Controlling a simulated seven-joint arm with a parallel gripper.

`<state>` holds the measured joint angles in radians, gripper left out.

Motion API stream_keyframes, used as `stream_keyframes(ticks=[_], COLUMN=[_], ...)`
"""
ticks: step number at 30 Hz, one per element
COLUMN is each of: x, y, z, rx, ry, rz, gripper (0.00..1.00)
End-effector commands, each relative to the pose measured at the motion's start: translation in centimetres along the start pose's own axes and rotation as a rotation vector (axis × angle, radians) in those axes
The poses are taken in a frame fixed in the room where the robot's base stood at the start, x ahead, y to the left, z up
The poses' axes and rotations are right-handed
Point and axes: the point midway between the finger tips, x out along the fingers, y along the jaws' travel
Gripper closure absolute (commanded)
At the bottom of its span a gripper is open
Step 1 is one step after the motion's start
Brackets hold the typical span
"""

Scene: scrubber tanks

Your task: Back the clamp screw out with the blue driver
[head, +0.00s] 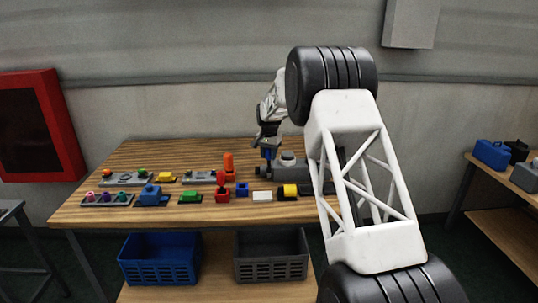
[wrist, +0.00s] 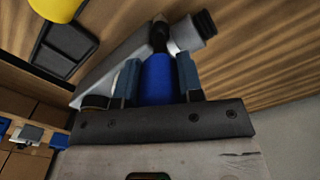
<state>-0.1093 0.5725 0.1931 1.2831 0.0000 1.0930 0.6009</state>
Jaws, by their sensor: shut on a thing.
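My gripper (wrist: 157,88) is shut on the blue driver (wrist: 157,72), with one finger on each side of its handle. In the head view, my gripper (head: 269,146) holds the driver (head: 268,154) pointing down, over the left part of the grey clamp fixture (head: 290,166) at the table's back right. In the wrist view, the driver's dark shaft (wrist: 159,38) reaches to the grey fixture (wrist: 126,62), beside a short cylinder with a black end (wrist: 204,22). The clamp screw cannot be made out. I cannot tell whether the driver's tip is seated on it.
The wooden table (head: 120,213) holds several coloured parts left of the fixture, among them a blue block (head: 152,197) and an orange cylinder (head: 229,164). Blue (head: 158,260) and dark (head: 271,256) crates sit below.

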Motion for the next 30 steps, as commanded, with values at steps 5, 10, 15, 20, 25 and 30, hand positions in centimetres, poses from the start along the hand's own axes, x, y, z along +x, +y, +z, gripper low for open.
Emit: stream_keyframes(ticks=[5,10,15,20,25,30], x=[-0.02,-0.01,-0.01,0.02,0.02,-0.05], y=[-0.01,0.00,0.00,0.01,0.01,0.01], z=[-0.01,-0.01,0.00,0.00,-0.01,-0.03], rx=[0.000,-0.003,-0.055,-0.166,-0.301,-0.435], ry=[0.000,0.000,0.000,0.000,0.000,0.001], rz=[0.000,0.000,0.000,0.000,0.000,0.000], gripper=[0.97,0.97,0.97,0.97,0.97,0.97])
